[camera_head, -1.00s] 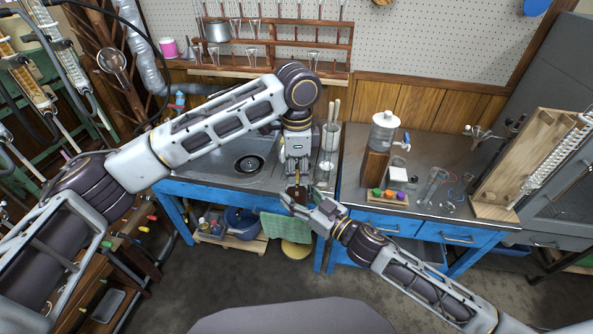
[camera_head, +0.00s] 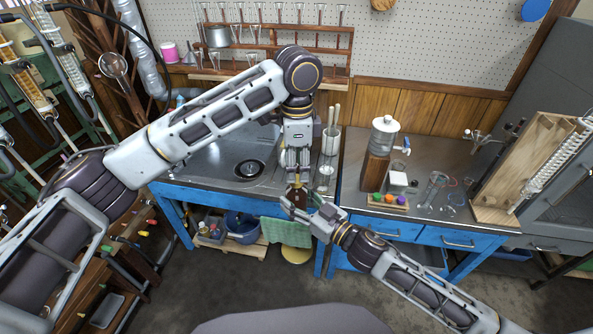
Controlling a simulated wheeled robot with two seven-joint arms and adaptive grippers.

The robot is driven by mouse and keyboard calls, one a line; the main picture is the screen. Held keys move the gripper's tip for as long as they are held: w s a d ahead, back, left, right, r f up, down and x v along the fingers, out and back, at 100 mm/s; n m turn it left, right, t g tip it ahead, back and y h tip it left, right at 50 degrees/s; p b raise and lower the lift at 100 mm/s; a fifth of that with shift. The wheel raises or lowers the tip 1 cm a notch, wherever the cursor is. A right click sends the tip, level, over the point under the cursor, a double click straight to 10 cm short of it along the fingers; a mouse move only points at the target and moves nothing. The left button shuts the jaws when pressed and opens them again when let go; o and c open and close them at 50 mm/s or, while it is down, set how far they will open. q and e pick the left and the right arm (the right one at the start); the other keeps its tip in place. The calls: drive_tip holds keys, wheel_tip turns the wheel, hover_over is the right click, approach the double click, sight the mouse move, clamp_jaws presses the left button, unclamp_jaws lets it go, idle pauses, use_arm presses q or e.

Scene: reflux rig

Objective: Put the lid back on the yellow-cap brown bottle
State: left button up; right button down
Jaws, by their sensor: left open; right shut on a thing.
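A small brown bottle (camera_head: 300,196) is near the sink counter's front edge, between my two grippers. My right gripper (camera_head: 297,203) comes in from the lower right and is shut on the bottle, holding it roughly upright. My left gripper (camera_head: 297,178) points down from above, open, with its fingertips at the bottle's top. A small yellowish spot shows at the bottle's top between the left fingers; I cannot tell how the cap sits there. The fingers hide much of the bottle.
A sink (camera_head: 238,160) lies behind the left arm. A glass holder with rods (camera_head: 330,140) stands right of the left gripper. A dispenser jar on a wooden block (camera_head: 376,168) and a rack of coloured caps (camera_head: 387,200) stand farther right. A green towel (camera_head: 285,231) hangs below.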

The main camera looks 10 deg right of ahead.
use_arm(q)
drive_tip(key=shift+r, duration=0.4)
drive_tip(key=shift+c, duration=0.2)
drive_tip(key=shift+w+r, duration=0.1)
drive_tip(key=shift+r, duration=0.05)
drive_tip(key=shift+w+a+r+t, duration=0.1)
drive_tip(key=shift+w+r+t, duration=0.1)
drive_tip(key=shift+r, duration=0.4)
drive_tip(key=shift+w+a+r+t, duration=0.1)
drive_tip(key=shift+w+r+t, duration=0.05)
drive_tip(key=shift+r, duration=0.45)
drive_tip(key=shift+w+a+r+t, duration=0.1)
drive_tip(key=shift+w+r+t, duration=0.1)
drive_tip(key=shift+r, duration=0.4)
drive_tip(key=shift+s+r, duration=0.1)
drive_tip(key=n, duration=0.2)
drive_tip(key=n+g, duration=0.1)
drive_tip(key=shift+s+d+f, duration=0.2)
drive_tip(key=shift+s+f, duration=0.15)
drive_tip(key=shift+s, duration=0.05)
drive_tip(key=shift+s+d+n, duration=0.1)
drive_tip(key=shift+s+n, duration=0.05)
drive_tip(key=shift+n, duration=1.25)
